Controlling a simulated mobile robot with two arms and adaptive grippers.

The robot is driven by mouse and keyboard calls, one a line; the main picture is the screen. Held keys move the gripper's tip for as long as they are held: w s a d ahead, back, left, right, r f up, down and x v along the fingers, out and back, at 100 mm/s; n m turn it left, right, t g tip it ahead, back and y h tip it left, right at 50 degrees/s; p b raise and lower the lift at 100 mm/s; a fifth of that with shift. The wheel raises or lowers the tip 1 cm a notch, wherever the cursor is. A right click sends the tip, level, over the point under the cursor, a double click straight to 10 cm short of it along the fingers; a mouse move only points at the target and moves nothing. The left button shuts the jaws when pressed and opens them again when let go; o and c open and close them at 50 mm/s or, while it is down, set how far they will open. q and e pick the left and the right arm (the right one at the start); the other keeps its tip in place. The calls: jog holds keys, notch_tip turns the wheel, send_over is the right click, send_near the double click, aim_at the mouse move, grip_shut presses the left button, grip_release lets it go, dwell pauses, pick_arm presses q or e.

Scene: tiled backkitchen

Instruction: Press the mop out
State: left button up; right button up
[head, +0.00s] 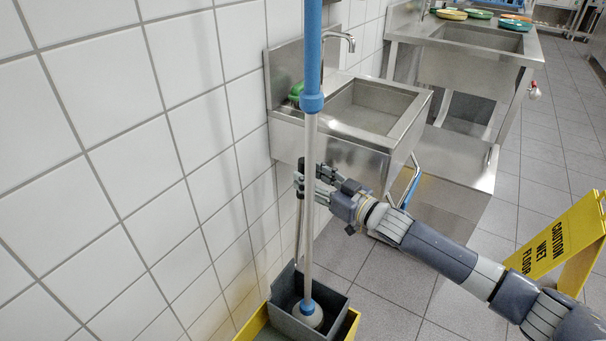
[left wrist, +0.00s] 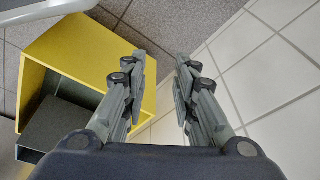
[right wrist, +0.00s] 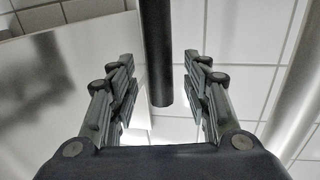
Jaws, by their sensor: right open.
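The mop stands upright, its blue upper handle (head: 312,60) leading down a pale pole to the mop head (head: 308,314). The head sits in the grey wringer (head: 288,285) on the yellow bucket (head: 350,325). A thin grey lever (head: 299,225) rises beside the pole. My right gripper (head: 306,182) is open at the lever's upper end, partly behind the pole. In the right wrist view a dark rod end (right wrist: 160,85), seemingly the lever, lies between the open fingers (right wrist: 164,75). My left gripper (left wrist: 160,60) is open and empty; the bucket (left wrist: 70,50) and wringer (left wrist: 62,128) are at left there.
The tiled wall (head: 110,150) runs close along the left. A steel sink (head: 375,110) stands behind the mop. A yellow wet-floor sign (head: 560,240) stands at the right, near my right arm. Grey floor between the bucket and sign is clear.

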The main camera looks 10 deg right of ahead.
aim_at(303, 172)
jog(key=shift+x, duration=1.55)
pick_arm(q)
jog(key=shift+w+r, duration=0.15)
jog(key=shift+r, duration=0.55)
pick_arm(e)
grip_shut()
pick_arm(q)
jog(key=shift+f, duration=0.1)
pick_arm(e)
jog(key=shift+d+f, duration=0.1)
